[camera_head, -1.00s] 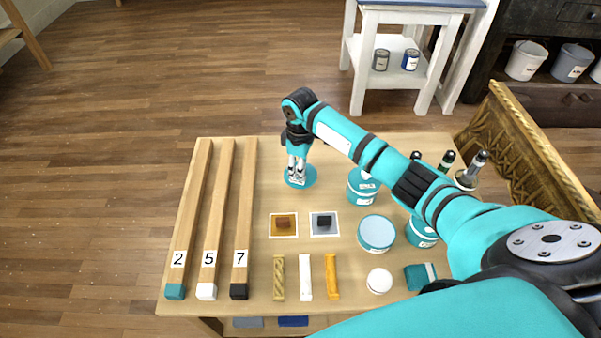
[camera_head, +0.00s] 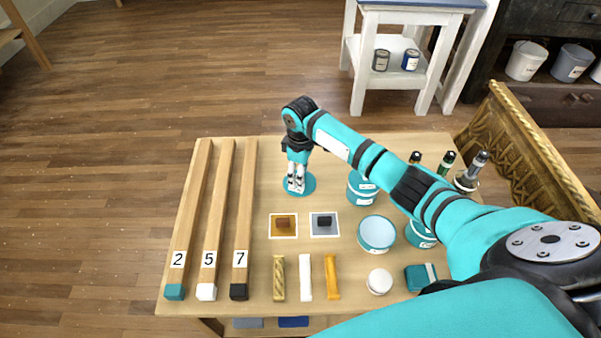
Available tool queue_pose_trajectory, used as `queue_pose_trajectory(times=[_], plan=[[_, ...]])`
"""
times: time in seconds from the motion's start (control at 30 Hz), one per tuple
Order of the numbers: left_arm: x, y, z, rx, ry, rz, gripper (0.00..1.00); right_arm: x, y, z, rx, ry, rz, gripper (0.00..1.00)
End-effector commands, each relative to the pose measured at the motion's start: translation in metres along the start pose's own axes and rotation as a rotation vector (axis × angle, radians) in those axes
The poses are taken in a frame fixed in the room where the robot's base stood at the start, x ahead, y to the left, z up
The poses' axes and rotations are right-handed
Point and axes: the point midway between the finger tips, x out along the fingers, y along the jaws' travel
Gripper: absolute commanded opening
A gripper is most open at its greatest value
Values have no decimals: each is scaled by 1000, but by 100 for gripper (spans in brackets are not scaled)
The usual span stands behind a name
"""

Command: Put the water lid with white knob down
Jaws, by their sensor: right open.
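A round teal lid (camera_head: 308,188) lies at the back middle of the wooden table, flat as far as I can see. My right gripper (camera_head: 296,186) points down over its middle, jaws open, with the fingertips at the lid. The white knob is hard to tell from the pale fingers. Whether the fingers touch the knob is not clear. My left gripper is not in the picture.
Three long wooden bars (camera_head: 210,220) lie to the left. Right of the lid stand a teal tin (camera_head: 361,190), a pale-topped tin (camera_head: 376,234) and several bottles (camera_head: 446,162). Small pigment blocks on cards (camera_head: 283,233) lie in front. Bare tabletop surrounds the lid's left side.

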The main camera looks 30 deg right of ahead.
Motion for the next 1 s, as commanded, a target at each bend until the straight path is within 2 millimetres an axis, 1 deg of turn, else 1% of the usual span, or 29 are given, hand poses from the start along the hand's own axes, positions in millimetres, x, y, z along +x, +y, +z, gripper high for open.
queue_pose_trajectory(times=[0.07,0.17,0.4,0.6,0.7,0.8,1.0], plan=[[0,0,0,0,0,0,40,-5,0,0,0,1,1,44],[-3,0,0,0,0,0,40,-19,1,-1,-1,4,2,44],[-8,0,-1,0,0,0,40,-71,1,-1,0,4,4,44],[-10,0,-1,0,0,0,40,-106,1,-1,0,3,2,44],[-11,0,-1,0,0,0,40,-116,1,-1,0,2,1,44],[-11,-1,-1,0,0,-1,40,-122,0,0,0,1,0,44],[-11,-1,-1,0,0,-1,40,-123,0,0,0,1,0,44]])
